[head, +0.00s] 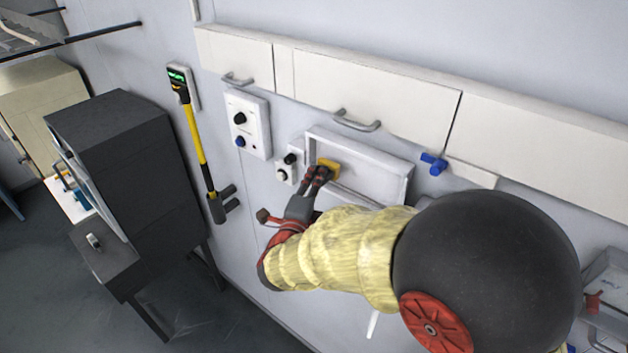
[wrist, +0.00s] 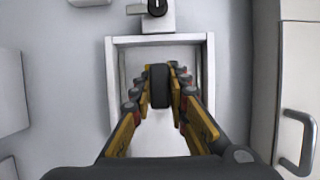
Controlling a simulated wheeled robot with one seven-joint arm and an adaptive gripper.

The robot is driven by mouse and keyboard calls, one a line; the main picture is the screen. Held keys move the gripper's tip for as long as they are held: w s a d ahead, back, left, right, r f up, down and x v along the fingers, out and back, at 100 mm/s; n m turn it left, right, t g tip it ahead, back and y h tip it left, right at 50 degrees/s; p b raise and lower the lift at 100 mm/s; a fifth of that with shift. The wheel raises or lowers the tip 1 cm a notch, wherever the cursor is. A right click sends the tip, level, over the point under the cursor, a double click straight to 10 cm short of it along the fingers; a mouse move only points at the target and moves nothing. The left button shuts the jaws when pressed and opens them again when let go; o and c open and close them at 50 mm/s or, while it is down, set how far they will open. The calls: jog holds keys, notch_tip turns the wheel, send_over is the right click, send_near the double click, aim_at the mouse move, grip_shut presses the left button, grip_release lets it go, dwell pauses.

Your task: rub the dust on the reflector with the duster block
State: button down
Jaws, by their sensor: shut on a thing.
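My gripper (head: 318,178) reaches into a shallow white frame on the wall. Its fingers are shut on the duster block, which shows as a dark upright piece (wrist: 160,86) between the fingertips in the wrist view. In the head view a yellow piece (head: 330,166) shows at the fingertips, inside the frame near its left end. The reflector seems to be the pale panel (head: 366,180) within this frame; its rim also shows in the wrist view (wrist: 160,40). I cannot make out dust or tell whether the block touches the panel. My fingers hide part of the panel.
A small knob box (head: 287,168) and a larger control box (head: 247,125) sit left of the frame. Cabinets with handles (head: 370,95) run above. A blue valve (head: 433,163) is at the right. A yellow-handled tool (head: 196,140) hangs left.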

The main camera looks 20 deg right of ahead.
aim_at(335, 174)
jog(key=shift+w+d, duration=0.6)
jog(key=shift+d, duration=0.25)
dwell(0.8)
jog(key=shift+s, duration=0.1)
jog(key=shift+s+d+p, duration=0.3)
jog(key=shift+s+d, duration=0.2)
jog(key=shift+s, duration=0.2)
jog(key=shift+s+d+p, duration=0.25)
jog(key=shift+s+d, duration=0.2)
jog(key=shift+s, duration=0.25)
jog(key=s+d+p, duration=0.1)
jog(key=s+d, duration=0.1)
jog(key=s, duration=0.1)
jog(key=shift+d, duration=0.2)
jog(key=shift+w, duration=0.1)
jog(key=shift+w+a, duration=1.15)
jog(key=shift+w, duration=0.3)
jog(key=shift+w+a, duration=1.1)
jog(key=shift+w, duration=0.35)
jog(key=shift+s+a, duration=0.1)
